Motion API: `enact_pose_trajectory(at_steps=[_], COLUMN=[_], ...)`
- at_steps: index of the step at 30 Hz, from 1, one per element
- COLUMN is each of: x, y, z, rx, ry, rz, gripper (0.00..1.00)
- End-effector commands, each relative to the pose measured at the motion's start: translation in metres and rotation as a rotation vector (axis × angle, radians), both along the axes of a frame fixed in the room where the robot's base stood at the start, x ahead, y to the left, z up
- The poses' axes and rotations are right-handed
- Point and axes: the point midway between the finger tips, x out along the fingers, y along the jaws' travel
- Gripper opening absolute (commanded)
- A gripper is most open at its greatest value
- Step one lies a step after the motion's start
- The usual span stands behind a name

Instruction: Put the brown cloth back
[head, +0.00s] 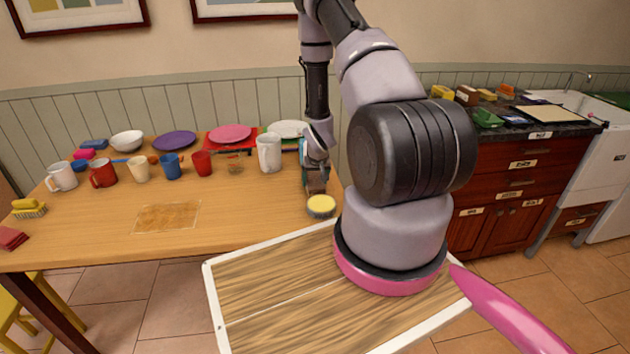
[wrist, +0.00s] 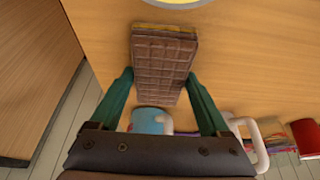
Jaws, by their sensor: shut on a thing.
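My gripper (head: 316,170) is over the right end of the wooden table (head: 240,215), pointing down. In the wrist view my gripper (wrist: 160,78) has its two green fingers on either side of a brown slab with a grid pattern, which I take as the brown cloth (wrist: 162,62). It has a thin yellow edge at its far end. The fingers are shut on it. In the head view the brown cloth (head: 316,184) shows only as a small dark patch under my gripper. I cannot tell whether it touches the table.
A round yellow-topped thing (head: 321,205) stands close in front of my gripper. A white jug (head: 269,153) is just left of it, with several cups and plates further left. A counter (head: 520,130) with several items and a sink are at the right.

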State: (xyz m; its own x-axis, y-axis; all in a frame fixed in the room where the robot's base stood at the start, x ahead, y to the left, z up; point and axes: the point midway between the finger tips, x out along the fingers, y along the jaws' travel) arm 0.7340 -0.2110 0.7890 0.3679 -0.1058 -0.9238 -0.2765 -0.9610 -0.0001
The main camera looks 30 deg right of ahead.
Motion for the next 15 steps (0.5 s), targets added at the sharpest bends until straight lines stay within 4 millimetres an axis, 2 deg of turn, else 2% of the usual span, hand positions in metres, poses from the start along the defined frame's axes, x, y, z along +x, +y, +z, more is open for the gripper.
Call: enact_pose_trajectory(at_steps=[5,6,7,15], x=[-0.0004,-0.0002,-0.0002,0.0], y=[0.0,0.0,0.0001,0.0], z=[-0.0036,-0.003,-0.0029,-0.0006], rx=[0.0,0.0,0.0,0.0], ry=[0.001,0.001,0.001,0.0], rz=[0.0,0.0,0.0,0.0], gripper=[0.36,0.95,1.0,1.0])
